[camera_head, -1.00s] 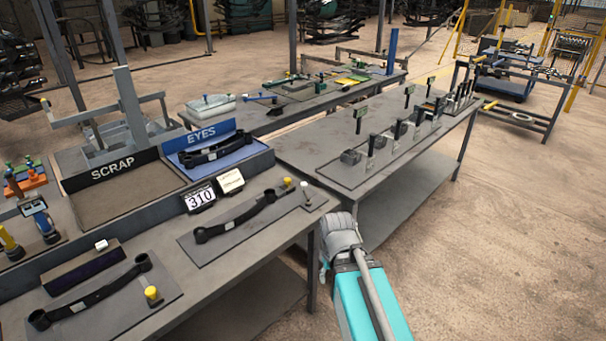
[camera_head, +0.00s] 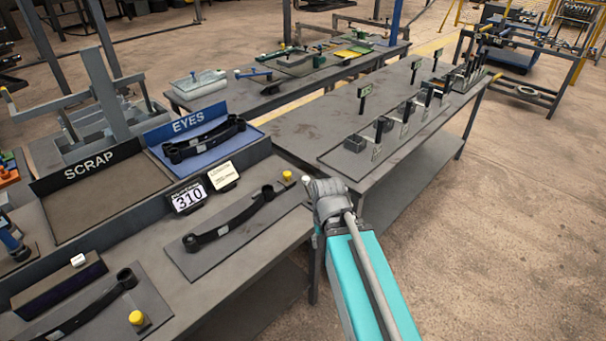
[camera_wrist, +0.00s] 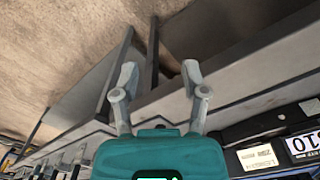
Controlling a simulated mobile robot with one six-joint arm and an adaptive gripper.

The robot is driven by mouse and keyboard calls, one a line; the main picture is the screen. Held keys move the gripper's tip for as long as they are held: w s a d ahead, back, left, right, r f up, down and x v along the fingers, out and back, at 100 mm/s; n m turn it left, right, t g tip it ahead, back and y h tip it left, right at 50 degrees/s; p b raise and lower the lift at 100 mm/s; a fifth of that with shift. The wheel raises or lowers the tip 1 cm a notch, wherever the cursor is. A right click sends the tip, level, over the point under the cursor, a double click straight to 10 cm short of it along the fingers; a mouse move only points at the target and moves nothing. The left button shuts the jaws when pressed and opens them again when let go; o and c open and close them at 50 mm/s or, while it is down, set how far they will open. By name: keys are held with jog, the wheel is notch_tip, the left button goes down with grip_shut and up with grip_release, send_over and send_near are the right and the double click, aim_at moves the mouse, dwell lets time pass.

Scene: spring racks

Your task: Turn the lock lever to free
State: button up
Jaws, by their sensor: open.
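My gripper (camera_wrist: 160,88) is open and empty in the wrist view, its two grey fingers spread near a bench edge. In the head view my arm's end is beside the right corner of the near bench (camera_head: 240,268), and the fingers are hidden there. I cannot clearly make out which part is the lock lever. A yellow knob (camera_head: 287,176) stands at the far end of the nearer right leaf spring (camera_head: 235,218). A blue handle (camera_head: 254,72) and green parts (camera_head: 319,60) are on the back bench, well away from my gripper.
The near bench carries a scrap tray (camera_head: 105,190), a blue eyes tray (camera_head: 200,141), a 310 display (camera_head: 188,198) and another spring (camera_head: 95,306). The right bench (camera_head: 290,128) holds several small upright fixtures. Floor (camera_head: 510,220) is clear to the right.

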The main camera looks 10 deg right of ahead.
jog(key=shift+d, duration=0.1)
jog(key=shift+o, duration=1.1)
notch_tip(320, 180, up, 13)
jog(key=n+p, duration=1)
jog(key=p, duration=0.3)
send_over(306, 177)
jog(key=shift+s, duration=0.1)
jog(key=shift+f, duration=0.1)
notch_tip(306, 177, down, 14)
jog(key=b, duration=1.3)
jog(key=shift+r+b, duration=0.2)
jog(key=shift+b, duration=0.2)
